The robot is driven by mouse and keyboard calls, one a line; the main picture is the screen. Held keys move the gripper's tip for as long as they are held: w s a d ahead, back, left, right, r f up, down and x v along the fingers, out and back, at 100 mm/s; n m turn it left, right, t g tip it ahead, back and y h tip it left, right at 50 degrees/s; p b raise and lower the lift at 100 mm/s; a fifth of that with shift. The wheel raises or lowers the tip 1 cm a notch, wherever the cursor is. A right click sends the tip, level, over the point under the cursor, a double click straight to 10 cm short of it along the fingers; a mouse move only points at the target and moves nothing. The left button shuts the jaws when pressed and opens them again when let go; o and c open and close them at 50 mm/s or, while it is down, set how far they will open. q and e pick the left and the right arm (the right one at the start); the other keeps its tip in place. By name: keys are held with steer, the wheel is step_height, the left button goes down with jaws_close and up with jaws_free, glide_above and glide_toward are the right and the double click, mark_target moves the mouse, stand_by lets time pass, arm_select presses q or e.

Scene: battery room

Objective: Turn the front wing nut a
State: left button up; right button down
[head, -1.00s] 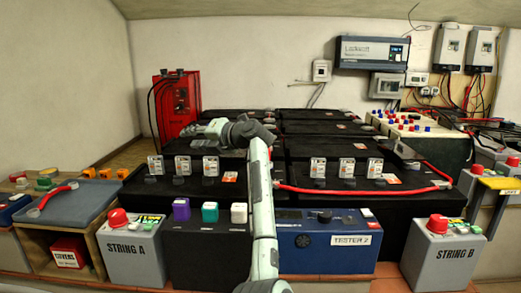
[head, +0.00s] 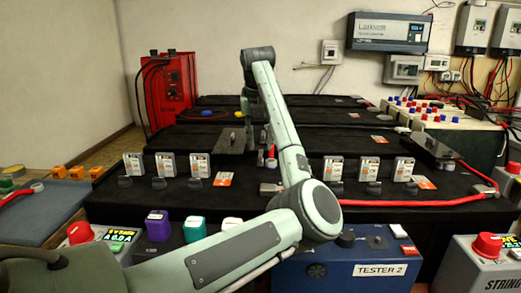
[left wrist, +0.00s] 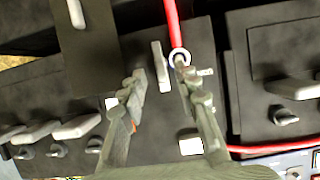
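My left gripper (left wrist: 161,72) points down at the battery top in the left wrist view. Its fingers are apart. A narrow pale grey bar (left wrist: 160,66), which looks like a wing nut, shows between the fingertips; I cannot tell whether they touch it. A ring lug (left wrist: 180,57) on a red cable (left wrist: 172,20) lies close by the right fingertip. In the head view my left arm (head: 280,120) rises over the black batteries and its own links largely hide the gripper. Which nut is labelled a cannot be read. My right gripper is not in view.
A dark upright plate (head: 232,141) stands close to the gripper; it also shows in the left wrist view (left wrist: 88,50). The blue TESTER 2 box (head: 345,270) stands in front. A red cable (head: 400,203) runs right along the batteries.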

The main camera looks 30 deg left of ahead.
mark_target(260, 153)
arm_select(q)
steer(key=shift+x, duration=1.9)
jaws_close()
